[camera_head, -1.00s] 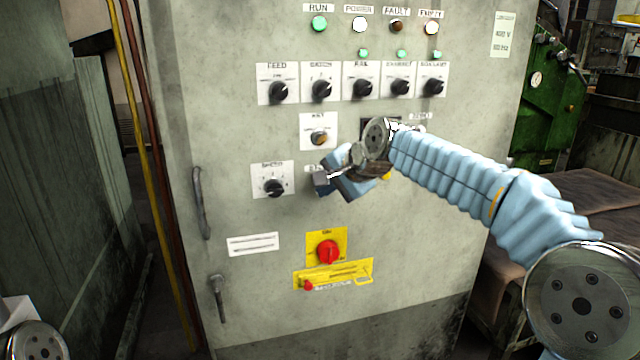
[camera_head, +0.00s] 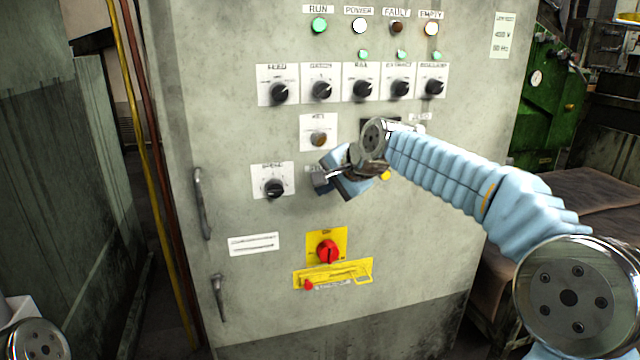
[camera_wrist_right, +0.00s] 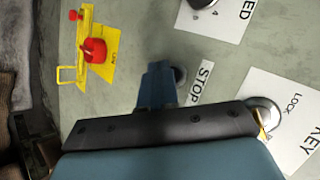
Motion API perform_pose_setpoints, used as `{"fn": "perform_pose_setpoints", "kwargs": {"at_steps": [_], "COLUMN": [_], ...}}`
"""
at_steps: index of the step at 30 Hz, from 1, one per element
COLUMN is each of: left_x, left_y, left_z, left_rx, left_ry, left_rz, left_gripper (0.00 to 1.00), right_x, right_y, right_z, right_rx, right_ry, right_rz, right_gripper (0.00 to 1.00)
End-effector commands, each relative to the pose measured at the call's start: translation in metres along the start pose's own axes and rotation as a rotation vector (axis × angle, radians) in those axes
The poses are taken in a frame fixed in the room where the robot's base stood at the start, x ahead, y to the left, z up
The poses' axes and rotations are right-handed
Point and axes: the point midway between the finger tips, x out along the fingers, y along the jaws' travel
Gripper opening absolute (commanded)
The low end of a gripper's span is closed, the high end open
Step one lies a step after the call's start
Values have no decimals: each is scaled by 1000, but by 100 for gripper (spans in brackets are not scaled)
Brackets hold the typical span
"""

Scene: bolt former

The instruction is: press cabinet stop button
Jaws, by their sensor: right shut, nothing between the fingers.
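The grey control cabinet (camera_head: 400,260) fills the middle of the head view. My right gripper (camera_head: 322,182) is in front of its panel, left of centre, with its fingers pointing at the panel. In the right wrist view its fingers (camera_wrist_right: 158,85) are shut and empty. A STOP label (camera_wrist_right: 201,82) shows beside them. A dark round button (camera_wrist_right: 180,74) shows between fingers and label, partly hidden behind the fingers. I cannot tell whether the fingertips touch it. In the head view the gripper hides the button. My left gripper is not in view.
A red rotary switch on a yellow plate (camera_head: 328,251) is below the gripper, with a yellow hasp (camera_head: 335,274) under it. A selector knob (camera_head: 274,187) is to the left and a key switch (camera_head: 318,139) above. Cabinet handles (camera_head: 203,205) stick out at the left.

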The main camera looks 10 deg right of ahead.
Motion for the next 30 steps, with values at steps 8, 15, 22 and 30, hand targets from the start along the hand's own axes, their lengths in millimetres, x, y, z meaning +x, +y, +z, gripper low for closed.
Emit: {"fn": "perform_pose_setpoints", "kwargs": {"at_steps": [8,15,22,30], "left_x": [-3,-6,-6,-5], "left_y": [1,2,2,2], "left_z": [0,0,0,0], "left_rx": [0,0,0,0], "left_ry": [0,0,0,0], "left_rz": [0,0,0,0], "left_gripper": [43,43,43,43], "right_x": [2,4,6,4], "right_y": [-2,-4,-4,-3], "right_z": [-2,-3,-4,-3], "right_rx": [0,0,0,0], "right_ry": [0,0,0,1], "right_rz": [0,0,0,0], "right_gripper": [0,0,0,0]}}
